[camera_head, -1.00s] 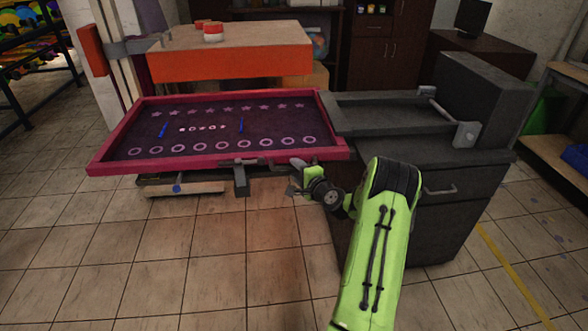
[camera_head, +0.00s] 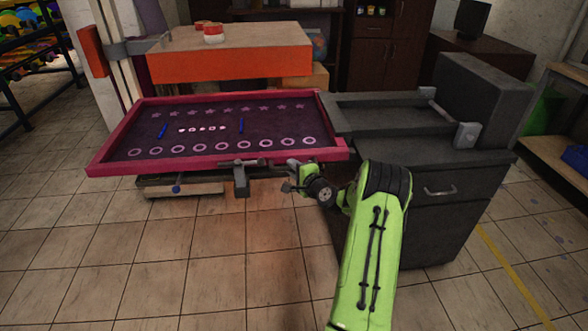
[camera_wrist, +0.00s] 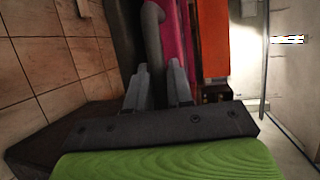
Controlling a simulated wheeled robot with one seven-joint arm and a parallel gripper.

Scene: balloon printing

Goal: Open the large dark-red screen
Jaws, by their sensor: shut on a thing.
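The large dark-red screen (camera_head: 215,168) lies flat, or nearly so, at the left of the dark grey machine body (camera_head: 400,215). Its dark mesh carries rows of stars and rings. A grey handle (camera_head: 247,163) is at its front edge. My gripper (camera_head: 287,176) is at the front edge, right of the middle. In the wrist view my two fingers (camera_wrist: 158,88) stand either side of a grey bar of the handle (camera_wrist: 153,38), and the gripper is shut on it. The screen's pink-red frame (camera_wrist: 171,35) is just beyond. The exact contact is partly hidden.
An orange-edged board (camera_head: 230,62) with small red and white cans (camera_head: 213,32) is behind the screen. A light platen (camera_head: 180,190) shows under the screen's front. A shelf rack (camera_head: 30,60) stands far left. The tiled floor in front is clear.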

